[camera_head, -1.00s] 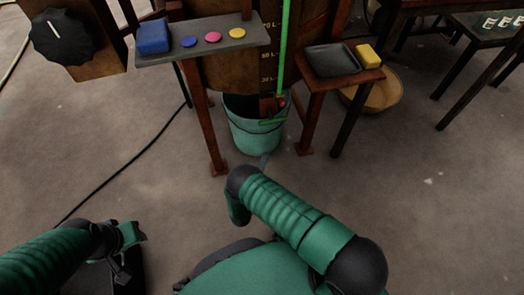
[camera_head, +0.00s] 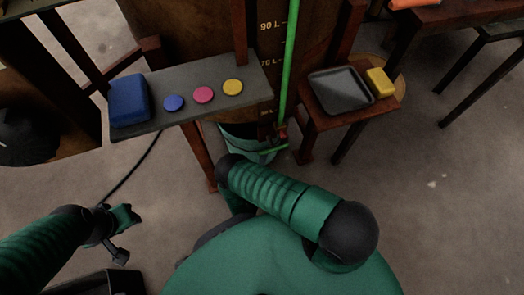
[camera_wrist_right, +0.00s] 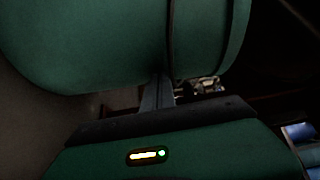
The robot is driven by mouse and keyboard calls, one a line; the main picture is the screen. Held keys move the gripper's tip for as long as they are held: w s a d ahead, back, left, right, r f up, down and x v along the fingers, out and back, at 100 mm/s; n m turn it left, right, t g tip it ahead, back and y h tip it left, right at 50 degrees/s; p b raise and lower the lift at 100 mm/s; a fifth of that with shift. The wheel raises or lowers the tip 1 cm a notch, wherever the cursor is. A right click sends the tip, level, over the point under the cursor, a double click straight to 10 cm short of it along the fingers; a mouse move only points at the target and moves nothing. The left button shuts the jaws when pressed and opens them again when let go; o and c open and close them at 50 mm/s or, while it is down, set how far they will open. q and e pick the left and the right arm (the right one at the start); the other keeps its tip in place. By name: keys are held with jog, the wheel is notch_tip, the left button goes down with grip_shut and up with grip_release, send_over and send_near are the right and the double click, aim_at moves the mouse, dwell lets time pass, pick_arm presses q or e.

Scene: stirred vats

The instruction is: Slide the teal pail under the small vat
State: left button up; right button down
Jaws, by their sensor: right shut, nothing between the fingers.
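The teal pail (camera_head: 237,131) stands on the floor at the foot of the wooden vat (camera_head: 190,40), partly under it. My right arm hides its lower part in the head view. In the right wrist view, the pail's side (camera_wrist_right: 90,45) fills the top, with a thin dark handle across it. My right gripper (camera_wrist_right: 158,92) is shut and empty, its tips at the pail's lower edge; I cannot tell whether they touch. It is hidden in the head view. My left gripper (camera_head: 124,234) is at the lower left, far from the pail; its jaw state is unclear.
A grey shelf (camera_head: 200,107) with a blue block (camera_head: 129,100) and coloured discs stands left of the pail. A stool (camera_head: 330,115) with a dark tray (camera_head: 341,91) and yellow block (camera_head: 380,82) stands right. Vat legs flank the pail.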

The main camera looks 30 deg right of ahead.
jog(key=shift+d, duration=0.1)
jog(key=w, duration=0.4)
jog(key=shift+d+b, duration=0.1)
jog(key=shift+b, duration=0.3)
